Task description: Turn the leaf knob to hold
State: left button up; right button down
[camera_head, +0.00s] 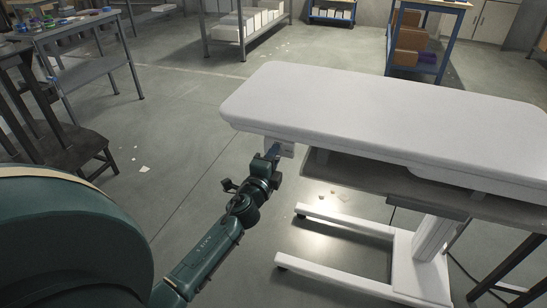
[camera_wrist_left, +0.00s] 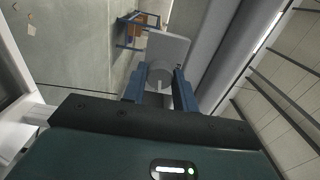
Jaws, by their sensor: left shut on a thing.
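The white lift table (camera_head: 390,120) has a small pale plate or box (camera_head: 284,148) under the left end of its top. In the left wrist view this plate (camera_wrist_left: 169,47) carries a round grey knob (camera_wrist_left: 159,73). My left gripper (camera_head: 271,155) reaches up to it from below left. In the left wrist view its two blue fingers (camera_wrist_left: 159,88) stand on either side of the knob, shut on it. The knob's setting and any labels are too small to read. In the head view the knob is hidden by the fingers. My right gripper is not in view.
A white column and foot frame (camera_head: 335,225) stand under the tabletop. A dark stool (camera_head: 70,150) and a grey bench (camera_head: 85,70) are at the left. Shelves with boxes (camera_head: 412,40) stand at the back. The floor between is mostly clear.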

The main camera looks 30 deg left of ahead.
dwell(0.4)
pick_arm(q)
jog(key=o, duration=1)
jog(key=shift+c, duration=0.2)
jog(key=v, duration=1.3)
jog(key=shift+b, duration=0.4)
jog(key=shift+d, duration=0.1)
